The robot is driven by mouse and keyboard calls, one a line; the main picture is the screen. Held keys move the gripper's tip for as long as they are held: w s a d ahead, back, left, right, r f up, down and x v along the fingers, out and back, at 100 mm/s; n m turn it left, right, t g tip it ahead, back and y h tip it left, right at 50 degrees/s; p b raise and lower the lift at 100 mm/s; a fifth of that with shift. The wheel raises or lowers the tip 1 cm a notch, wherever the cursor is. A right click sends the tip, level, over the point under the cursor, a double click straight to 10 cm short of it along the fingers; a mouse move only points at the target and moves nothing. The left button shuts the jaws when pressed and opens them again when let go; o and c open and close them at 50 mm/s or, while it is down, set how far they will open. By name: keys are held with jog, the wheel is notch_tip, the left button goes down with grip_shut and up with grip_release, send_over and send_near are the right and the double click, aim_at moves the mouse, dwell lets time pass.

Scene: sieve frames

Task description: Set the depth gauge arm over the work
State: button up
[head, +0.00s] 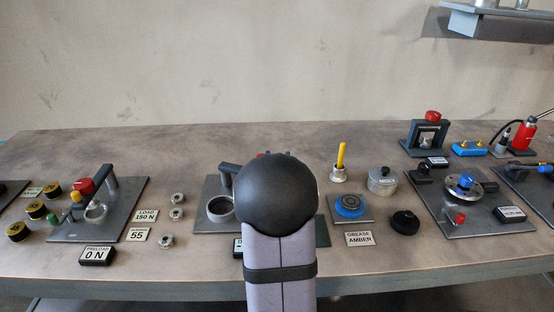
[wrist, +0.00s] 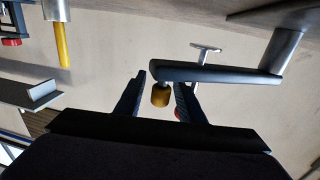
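The depth gauge arm (wrist: 215,73) is a dark grey bar on a thick post (wrist: 284,48) in the wrist view, which looks upside down. A brass-coloured cylinder (wrist: 160,96) is at the bar's free end. My gripper (wrist: 160,82) is open, with one black finger on each side of the cylinder and bar end. A gap shows at the left finger; whether the right finger touches cannot be told. In the head view my own arm hides the gripper and most of the gauge. Part of its plate (head: 206,190) and a grey ring (head: 220,208) show.
A pot with a yellow stick (head: 341,157), a blue round pad (head: 349,206) and a lidded MOLY tin (head: 382,180) stand to the right. A wall shelf (head: 500,22) is at upper right.

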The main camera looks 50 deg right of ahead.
jog(key=b+v, duration=0.2)
jog(key=v, duration=0.5)
dwell(0.3)
